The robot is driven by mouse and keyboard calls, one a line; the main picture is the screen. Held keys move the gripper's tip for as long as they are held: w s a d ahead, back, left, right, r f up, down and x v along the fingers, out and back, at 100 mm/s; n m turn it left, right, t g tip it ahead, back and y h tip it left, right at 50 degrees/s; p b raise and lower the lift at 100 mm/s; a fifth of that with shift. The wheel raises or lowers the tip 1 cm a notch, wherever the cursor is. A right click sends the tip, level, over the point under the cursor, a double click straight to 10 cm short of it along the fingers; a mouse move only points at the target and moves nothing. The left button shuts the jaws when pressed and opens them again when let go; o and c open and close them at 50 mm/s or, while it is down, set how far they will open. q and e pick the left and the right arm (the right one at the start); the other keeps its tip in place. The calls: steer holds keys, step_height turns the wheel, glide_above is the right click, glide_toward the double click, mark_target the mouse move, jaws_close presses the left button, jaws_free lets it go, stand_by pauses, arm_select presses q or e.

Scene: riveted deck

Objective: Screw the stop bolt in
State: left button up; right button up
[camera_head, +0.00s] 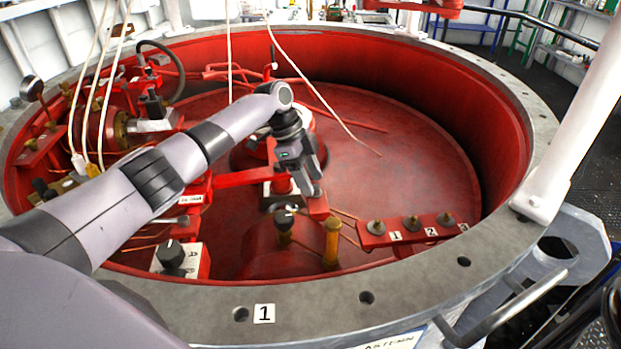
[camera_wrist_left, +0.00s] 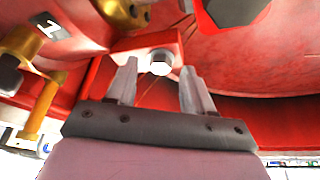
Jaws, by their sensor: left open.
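The stop bolt appears to be the silver hex head (camera_wrist_left: 160,62) on a red bracket (camera_wrist_left: 133,43) in the left wrist view. My left gripper (camera_wrist_left: 160,78) is open, with one finger to each side of that head in the picture. I cannot tell whether the fingers touch it or how deep the bolt sits. In the head view my left gripper (camera_head: 309,188) points down inside the red well, just above a red block (camera_head: 318,207). The bolt head cannot be made out there. My right gripper is in neither view.
A brass post (camera_head: 331,243) stands close to the gripper. A red bar (camera_head: 405,236) with studs labelled 1, 2 and 3 lies to the right. A knob box (camera_head: 173,258) is at front left. The grey flange (camera_head: 420,300) rings the well; its right-hand floor (camera_head: 410,150) is mostly clear.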

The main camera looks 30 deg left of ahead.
arm_select(q)
steer(key=v, duration=0.6)
steer(key=shift+r, duration=0.25)
steer(key=shift+a, duration=0.1)
